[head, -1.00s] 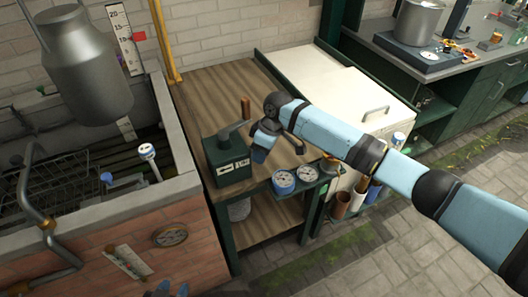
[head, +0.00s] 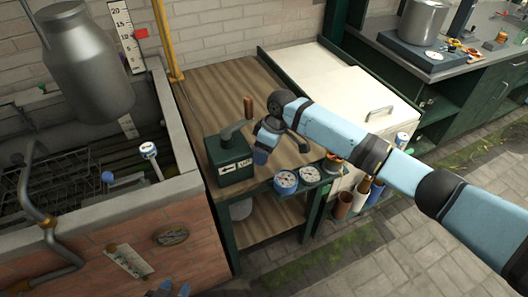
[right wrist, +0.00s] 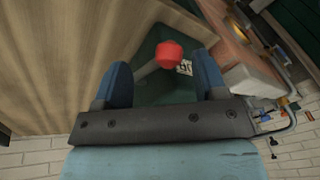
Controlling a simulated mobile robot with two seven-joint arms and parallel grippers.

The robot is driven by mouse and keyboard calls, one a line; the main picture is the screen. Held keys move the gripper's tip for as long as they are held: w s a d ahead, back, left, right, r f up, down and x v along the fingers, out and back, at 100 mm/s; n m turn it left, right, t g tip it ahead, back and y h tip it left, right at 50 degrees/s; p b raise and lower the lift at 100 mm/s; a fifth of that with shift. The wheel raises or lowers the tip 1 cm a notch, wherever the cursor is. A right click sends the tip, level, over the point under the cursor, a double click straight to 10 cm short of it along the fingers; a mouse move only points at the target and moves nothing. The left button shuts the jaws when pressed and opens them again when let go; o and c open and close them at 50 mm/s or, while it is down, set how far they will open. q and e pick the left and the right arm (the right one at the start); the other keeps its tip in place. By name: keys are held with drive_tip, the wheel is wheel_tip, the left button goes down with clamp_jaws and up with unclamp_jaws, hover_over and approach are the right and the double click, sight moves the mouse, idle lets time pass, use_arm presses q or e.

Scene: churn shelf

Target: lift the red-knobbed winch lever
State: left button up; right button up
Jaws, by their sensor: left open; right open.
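The winch is a dark green box (head: 229,162) with arrow labels on the wooden top. Its grey lever rises to a reddish-brown grip (head: 248,107) in the head view. In the right wrist view the lever's red knob (right wrist: 169,52) shows between my fingers, with a gap on each side. My right gripper (head: 261,150) is open and empty, just right of the winch box; it also shows in the wrist view (right wrist: 162,66). I cannot tell how far the knob lies from the fingertips. My left gripper (head: 168,289) shows only at the bottom edge, away from the winch.
A grey metal churn (head: 85,68) hangs at the left above a brick-walled trough (head: 130,235). Round gauges (head: 286,181) sit at the bench's front edge. The bench top (head: 215,95) behind the winch is clear. A white lid (head: 340,90) lies to the right.

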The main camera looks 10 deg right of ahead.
drive_tip(key=v, duration=1.2)
drive_tip(key=shift+w+r, duration=0.2)
drive_tip(key=shift+r, duration=0.15)
drive_tip(key=shift+d, duration=0.1)
